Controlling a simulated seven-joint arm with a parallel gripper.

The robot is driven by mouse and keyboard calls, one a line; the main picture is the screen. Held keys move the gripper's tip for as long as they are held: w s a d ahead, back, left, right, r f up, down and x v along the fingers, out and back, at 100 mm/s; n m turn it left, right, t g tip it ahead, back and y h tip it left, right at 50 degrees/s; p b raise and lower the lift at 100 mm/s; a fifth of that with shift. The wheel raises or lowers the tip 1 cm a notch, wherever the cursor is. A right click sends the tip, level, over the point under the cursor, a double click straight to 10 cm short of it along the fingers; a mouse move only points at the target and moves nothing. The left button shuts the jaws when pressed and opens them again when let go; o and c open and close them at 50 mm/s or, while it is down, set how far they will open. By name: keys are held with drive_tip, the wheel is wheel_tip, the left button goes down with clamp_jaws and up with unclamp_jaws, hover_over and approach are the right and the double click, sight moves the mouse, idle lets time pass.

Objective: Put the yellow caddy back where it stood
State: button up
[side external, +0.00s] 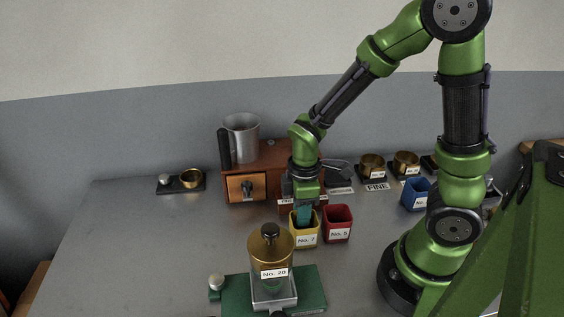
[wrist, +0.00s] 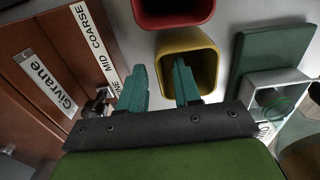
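The yellow caddy (side external: 304,238), labelled No. 7, stands upright on the table in front of the wooden box, left of the red caddy. My gripper (side external: 304,212) points down at it from above. In the wrist view the yellow caddy (wrist: 205,48) shows its open mouth and dark inside. There my gripper (wrist: 161,67) has its teal fingers spread, with the caddy's near-left wall between them. One finger overlaps the mouth and the other is outside. I cannot tell whether either finger touches the wall.
The red caddy (side external: 338,224), No. 5, stands close on the right. The machine with a No. 20 canister (side external: 270,252) on a green base (side external: 314,288) is close in front. The wooden box (side external: 232,160) carries a metal jug (side external: 243,138). A blue caddy (side external: 412,193) stands farther right.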

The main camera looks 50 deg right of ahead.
wheel_tip(320, 180, up, 8)
drive_tip(key=shift+r, duration=0.2)
drive_tip(key=s+r+m+t+y, duration=0.1)
drive_tip(key=s+r+m+t, duration=0.1)
drive_tip(key=r+m, duration=0.4)
drive_tip(key=s+a+r+m+t+y, duration=0.1)
drive_tip(key=s+r+m+t, duration=0.1)
drive_tip(key=r+m+t, duration=0.3)
drive_tip(key=shift+s+r+m, duration=0.15)
drive_tip(key=shift+r+m, duration=0.25)
drive_tip(key=shift+m, duration=0.6)
